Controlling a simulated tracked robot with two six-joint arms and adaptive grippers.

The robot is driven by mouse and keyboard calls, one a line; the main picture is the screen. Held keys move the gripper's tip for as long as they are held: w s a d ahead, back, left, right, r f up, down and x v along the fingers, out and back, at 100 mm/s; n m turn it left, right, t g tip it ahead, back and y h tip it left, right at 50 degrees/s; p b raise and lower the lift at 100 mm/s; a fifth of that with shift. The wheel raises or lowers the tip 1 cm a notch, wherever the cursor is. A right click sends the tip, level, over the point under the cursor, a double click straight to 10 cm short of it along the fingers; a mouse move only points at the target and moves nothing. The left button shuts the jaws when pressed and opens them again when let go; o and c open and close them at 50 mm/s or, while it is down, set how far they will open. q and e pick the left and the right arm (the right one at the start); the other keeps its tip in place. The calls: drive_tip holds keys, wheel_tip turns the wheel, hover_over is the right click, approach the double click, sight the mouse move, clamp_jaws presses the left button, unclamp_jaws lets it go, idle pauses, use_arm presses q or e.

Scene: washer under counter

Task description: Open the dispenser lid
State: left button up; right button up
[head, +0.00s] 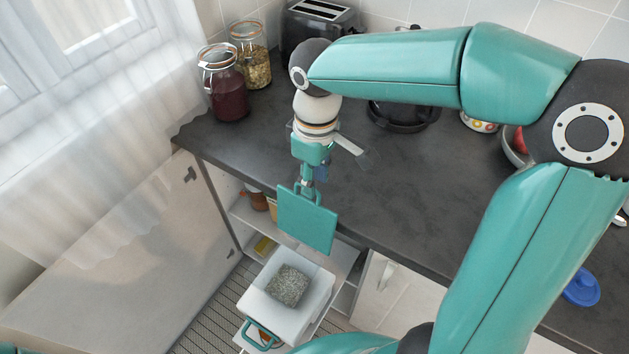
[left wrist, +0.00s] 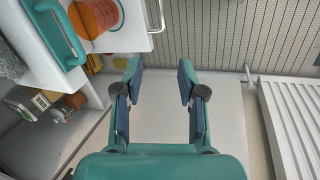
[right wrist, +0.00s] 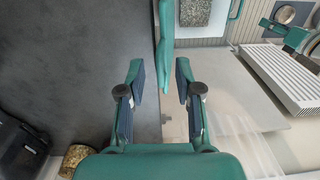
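The dispenser is a white bin (head: 268,309) with a teal handle (head: 261,333), holding grey granules (head: 288,285). Its square teal lid (head: 306,222) stands raised, with the bin's top uncovered. My right gripper (head: 307,182) is just above the lid. In the right wrist view the lid (right wrist: 166,40) shows edge-on, ending near or between the fingertips (right wrist: 160,72), which are open with gaps beside it. Whether one finger touches it I cannot tell. My left gripper (left wrist: 160,72) is open and empty, below the bin's handle (left wrist: 56,33) in the picture. Its fingers are not visible in the head view.
The dark counter (head: 235,150) overhangs the cabinet. An open cabinet door (head: 140,235) stands at the left. Jars (head: 224,92) and a toaster (head: 318,28) stand at the back. A radiator (right wrist: 280,78) shows in the right wrist view. A striped mat (head: 215,310) lies on the floor.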

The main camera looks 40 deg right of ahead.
drive_tip(key=shift+w+f, duration=0.2)
drive_tip(key=shift+f, duration=0.3)
drive_tip(key=shift+w+a+f, duration=0.2)
drive_tip(key=shift+w+f, duration=0.15)
drive_tip(key=shift+w, duration=0.05)
drive_tip(key=shift+s+d+r, duration=0.1)
drive_tip(key=shift+s+r, duration=0.05)
drive_tip(key=shift+s, duration=0.35)
drive_tip(key=shift+c, duration=1)
drive_tip(key=shift+w, duration=0.15)
clamp_jaws()
